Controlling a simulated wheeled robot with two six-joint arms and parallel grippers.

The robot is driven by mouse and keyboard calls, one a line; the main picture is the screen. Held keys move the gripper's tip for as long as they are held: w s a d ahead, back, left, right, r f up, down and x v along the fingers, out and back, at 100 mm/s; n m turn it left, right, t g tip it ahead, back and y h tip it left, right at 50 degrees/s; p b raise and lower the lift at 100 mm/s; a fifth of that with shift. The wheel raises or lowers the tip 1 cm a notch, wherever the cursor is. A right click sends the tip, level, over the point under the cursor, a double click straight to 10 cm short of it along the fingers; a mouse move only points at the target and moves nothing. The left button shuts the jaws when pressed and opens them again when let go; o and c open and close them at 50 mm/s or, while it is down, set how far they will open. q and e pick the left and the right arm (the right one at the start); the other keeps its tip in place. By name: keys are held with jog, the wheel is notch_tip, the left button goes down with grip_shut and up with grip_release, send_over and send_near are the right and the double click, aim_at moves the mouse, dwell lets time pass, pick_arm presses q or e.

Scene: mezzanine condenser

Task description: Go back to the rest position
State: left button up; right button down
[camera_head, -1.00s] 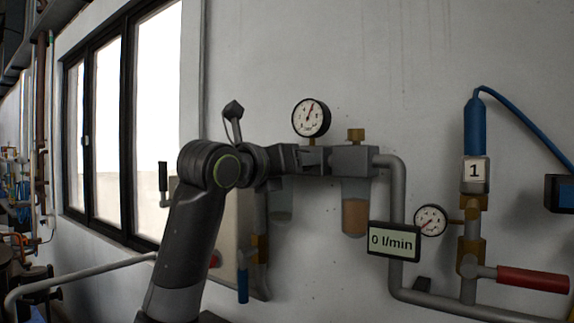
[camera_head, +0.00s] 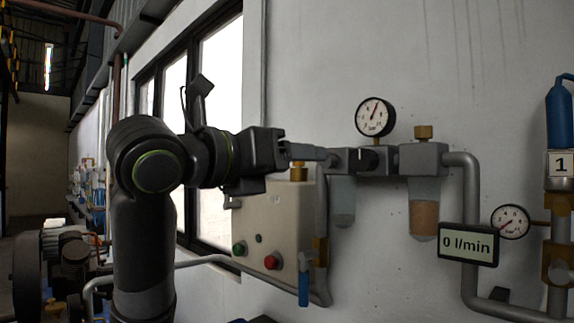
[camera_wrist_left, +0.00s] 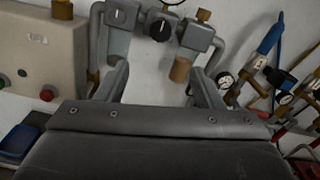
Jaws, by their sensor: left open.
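My left gripper (camera_head: 312,152) comes in from the left in the head view, its fingers pointing right toward the filter and regulator unit (camera_head: 424,158) on the wall. In the left wrist view the two fingers of the left gripper (camera_wrist_left: 158,85) stand wide apart, with nothing between them. The filter unit's black knob (camera_wrist_left: 160,29) shows beyond the fingertips, apart from them. I cannot tell the exact gap in the head view. My right gripper is not in view.
A beige control box (camera_head: 272,225) with green and red buttons is behind my left arm. A round gauge (camera_head: 375,117), a flow display (camera_head: 468,244) and grey pipes (camera_head: 470,215) are on the wall. Dark machinery (camera_head: 70,262) stands at the far left. A blue bin (camera_wrist_left: 18,140) is low at left.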

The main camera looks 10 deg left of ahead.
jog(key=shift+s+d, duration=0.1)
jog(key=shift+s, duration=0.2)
